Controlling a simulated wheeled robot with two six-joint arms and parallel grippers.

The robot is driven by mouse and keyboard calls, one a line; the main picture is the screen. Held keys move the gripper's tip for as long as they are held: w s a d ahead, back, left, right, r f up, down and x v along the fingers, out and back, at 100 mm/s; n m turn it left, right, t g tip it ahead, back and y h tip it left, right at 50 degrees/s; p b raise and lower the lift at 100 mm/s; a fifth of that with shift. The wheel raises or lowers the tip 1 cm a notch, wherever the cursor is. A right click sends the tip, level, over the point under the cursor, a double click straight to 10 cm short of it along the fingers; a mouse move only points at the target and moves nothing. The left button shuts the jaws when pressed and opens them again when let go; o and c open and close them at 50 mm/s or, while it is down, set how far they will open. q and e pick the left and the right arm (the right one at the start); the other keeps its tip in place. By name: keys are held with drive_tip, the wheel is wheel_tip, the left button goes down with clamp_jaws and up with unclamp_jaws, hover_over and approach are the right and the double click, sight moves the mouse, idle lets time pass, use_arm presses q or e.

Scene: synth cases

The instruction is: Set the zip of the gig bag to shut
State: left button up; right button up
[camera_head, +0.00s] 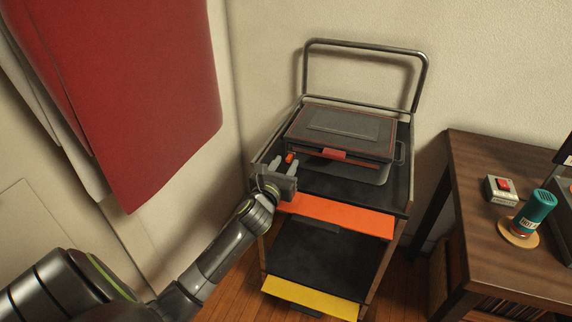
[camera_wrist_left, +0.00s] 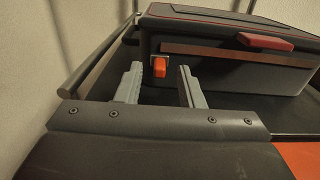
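The gig bag (camera_head: 343,125) is a dark grey case with red trim, lying closed-looking on top of a cart; its front also shows in the left wrist view (camera_wrist_left: 225,75). A small orange zip pull (camera_wrist_left: 160,67) sits near the left end of the brownish strip along its front; it also shows in the head view (camera_head: 290,158). My left gripper (camera_head: 282,167) is open and empty in front of the bag's left end. In the left wrist view its fingertips (camera_wrist_left: 160,72) appear on either side of the pull, apart from it. My right gripper is not in view.
The black cart (camera_head: 400,185) has a tube handle (camera_head: 427,75) behind the bag and orange and yellow drawer fronts below. A red cloth (camera_head: 140,90) hangs at left. At right a wooden table (camera_head: 480,235) holds a red-switch box (camera_head: 501,190) and a teal canister (camera_head: 535,211).

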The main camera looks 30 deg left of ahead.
use_arm(q)
drive_tip(key=shift+w+a, duration=0.15)
drive_tip(key=shift+w, duration=0.5)
clamp_jaws()
